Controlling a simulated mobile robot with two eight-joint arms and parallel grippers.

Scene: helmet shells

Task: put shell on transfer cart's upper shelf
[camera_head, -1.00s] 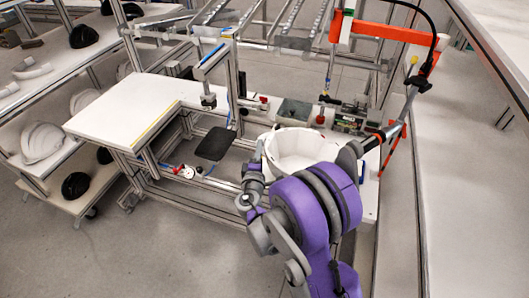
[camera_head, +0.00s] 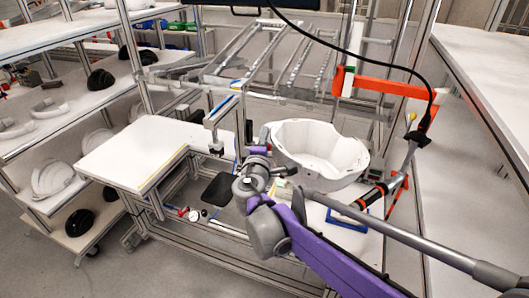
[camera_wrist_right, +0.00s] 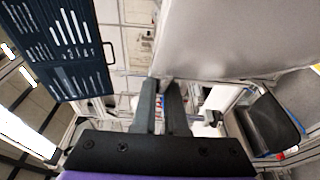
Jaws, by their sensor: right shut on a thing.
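The large white shell (camera_head: 318,150) is an open bowl shape, held hollow side up over the right end of the workbench in the head view. My right gripper (camera_head: 262,150) is at its left side, partly hidden by my own arm. In the right wrist view the gripper's fingers (camera_wrist_right: 165,105) are close together at the edge of the shell's pale surface (camera_wrist_right: 230,40), shut on it. A rack at the left has an upper shelf (camera_head: 55,115); I cannot tell for sure whether it is the transfer cart. My left gripper is not in view.
The workbench's left top (camera_head: 135,150) is bare. White shells (camera_head: 50,178) and black shells (camera_head: 80,222) sit on the rack's lower levels. An orange-jointed stand (camera_head: 385,85) rises right of the held shell, with metal rails (camera_head: 300,60) behind.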

